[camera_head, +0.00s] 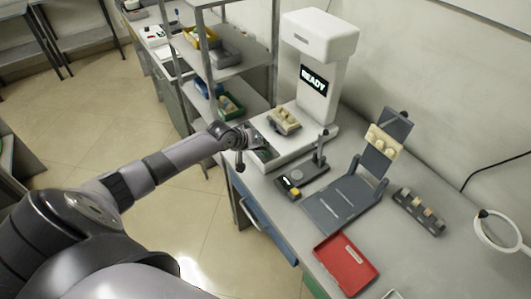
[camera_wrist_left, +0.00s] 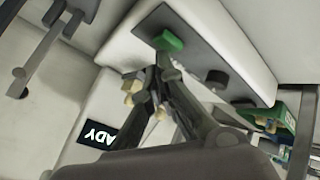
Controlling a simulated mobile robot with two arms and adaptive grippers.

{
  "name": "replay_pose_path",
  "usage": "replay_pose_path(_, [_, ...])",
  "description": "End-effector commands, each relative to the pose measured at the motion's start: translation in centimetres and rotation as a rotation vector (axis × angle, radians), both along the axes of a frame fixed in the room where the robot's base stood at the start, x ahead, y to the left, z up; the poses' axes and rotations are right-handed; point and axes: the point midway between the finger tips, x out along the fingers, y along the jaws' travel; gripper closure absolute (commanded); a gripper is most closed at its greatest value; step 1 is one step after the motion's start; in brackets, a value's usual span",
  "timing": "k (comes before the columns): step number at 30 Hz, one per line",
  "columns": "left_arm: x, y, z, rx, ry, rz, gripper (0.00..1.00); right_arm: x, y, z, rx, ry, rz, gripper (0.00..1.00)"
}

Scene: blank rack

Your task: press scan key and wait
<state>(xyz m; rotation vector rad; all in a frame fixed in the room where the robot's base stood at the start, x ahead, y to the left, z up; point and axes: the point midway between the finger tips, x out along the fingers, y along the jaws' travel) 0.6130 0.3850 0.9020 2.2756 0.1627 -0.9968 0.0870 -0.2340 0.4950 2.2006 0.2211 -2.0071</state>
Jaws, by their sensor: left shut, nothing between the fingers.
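The white scanner (camera_head: 322,45) stands at the back of the bench, and its dark screen (camera_head: 313,81) reads READY. A beige piece in a grey holder (camera_head: 284,121) sits on its base. My left gripper (camera_head: 258,146) is shut and empty at the dark panel on the front of the base. In the left wrist view, the green key (camera_wrist_left: 168,41) shows on that dark panel (camera_wrist_left: 200,50), just past the gripper tips (camera_wrist_left: 158,72). I cannot tell whether the tips touch the key. A dark round knob (camera_wrist_left: 215,78) sits on the same panel. My right gripper is not in view.
Right of the scanner are a dark device with a post (camera_head: 302,178), a hinged grey stand (camera_head: 345,200) with a beige piece, a grey rack (camera_head: 419,211), a red tray (camera_head: 346,264) and a ring-shaped stand (camera_head: 498,231). Shelves (camera_head: 240,65) with bins stand left.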

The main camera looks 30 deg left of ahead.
Motion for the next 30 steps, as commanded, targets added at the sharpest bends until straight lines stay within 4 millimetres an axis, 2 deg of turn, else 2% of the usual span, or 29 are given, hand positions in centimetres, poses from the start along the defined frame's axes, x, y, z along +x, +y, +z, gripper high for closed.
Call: replay_pose_path(30, [0.0, 0.0, -1.1, 0.0, 0.001, 0.0, 1.0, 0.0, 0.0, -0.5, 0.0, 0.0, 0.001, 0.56])
